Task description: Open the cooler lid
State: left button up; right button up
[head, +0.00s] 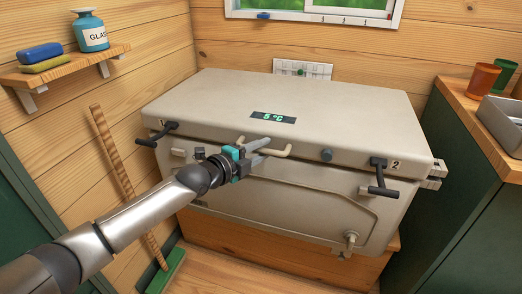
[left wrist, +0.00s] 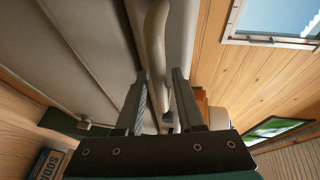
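The cooler is a large cream chest (head: 300,205) with its lid (head: 290,95) down. A pale bar handle (head: 278,152) sits at the lid's front middle. Black latches marked 1 (head: 158,133) and 2 (head: 380,178) stick out at the front left and right; I cannot tell whether they are fastened. My left gripper (head: 259,152) is at the handle. In the left wrist view its two fingers (left wrist: 159,100) are apart, and the pale handle (left wrist: 154,50) runs down toward the gap between them. Contact is not clear. My right gripper is not in view.
A wooden counter (head: 455,110) with cups (head: 482,80) and a metal tray (head: 502,122) stands at the right. A wall shelf (head: 70,68) holds a blue jar (head: 92,35) and sponges. A broom (head: 128,185) leans at the left. A window (head: 315,10) is above the lid.

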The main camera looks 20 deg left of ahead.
pick_arm(q)
grip_shut()
dwell(1.1)
